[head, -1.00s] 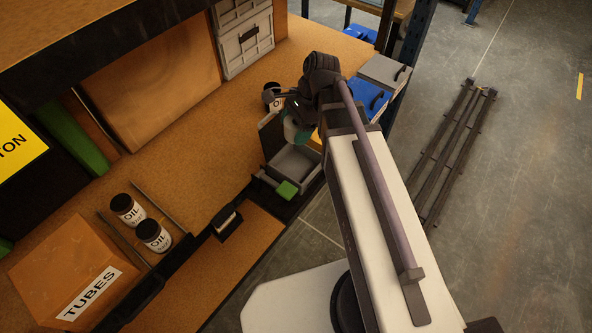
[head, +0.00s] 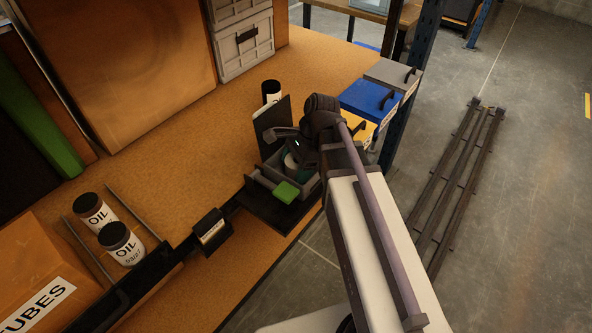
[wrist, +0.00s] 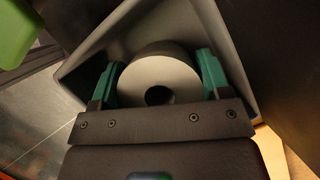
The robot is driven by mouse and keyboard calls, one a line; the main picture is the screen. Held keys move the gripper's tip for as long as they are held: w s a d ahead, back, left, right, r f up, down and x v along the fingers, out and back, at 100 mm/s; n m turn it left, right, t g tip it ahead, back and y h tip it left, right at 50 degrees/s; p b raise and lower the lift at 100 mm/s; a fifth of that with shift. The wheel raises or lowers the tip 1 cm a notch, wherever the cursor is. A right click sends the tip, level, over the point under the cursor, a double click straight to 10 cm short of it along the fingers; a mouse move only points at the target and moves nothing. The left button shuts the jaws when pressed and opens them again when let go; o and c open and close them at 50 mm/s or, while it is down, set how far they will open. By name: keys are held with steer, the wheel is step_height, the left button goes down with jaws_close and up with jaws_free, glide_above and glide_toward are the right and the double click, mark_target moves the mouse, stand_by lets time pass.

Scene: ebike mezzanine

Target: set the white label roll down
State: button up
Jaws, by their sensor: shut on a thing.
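The white label roll (wrist: 158,70) sits between the green fingers of my gripper (wrist: 158,88) in the wrist view, its round end with the dark core hole facing the camera. The fingers are shut on its two sides. A grey open bin (wrist: 270,45) surrounds the roll and the fingertips. In the head view my gripper (head: 293,160) reaches down into the grey bin (head: 262,182), and only a small part of the roll shows there. Whether the roll touches the bin's floor cannot be seen.
A green block (head: 286,192) sits at the bin's front edge. A dark upright panel (head: 271,126) and a dark-capped bottle (head: 271,91) stand behind it. Blue (head: 370,97) and grey (head: 392,74) lidded bins lie right. Two oil jars (head: 121,243) stand left.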

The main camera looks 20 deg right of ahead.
steer(key=shift+f, duration=0.2)
steer(key=o, duration=0.8)
steer(key=shift+r, duration=0.1)
steer(key=shift+c, duration=0.2)
steer(key=s+p+v, duration=0.1)
steer(key=p+v, duration=1)
steer(key=v, duration=0.2)
steer(key=s+a+f+n+h, duration=0.2)
steer(key=s+a+n+h, duration=0.2)
steer(key=n, duration=1.2)
steer(key=shift+s+a+t, duration=0.2)
steer(key=shift+s+t, duration=0.2)
steer(key=shift+s, duration=0.25)
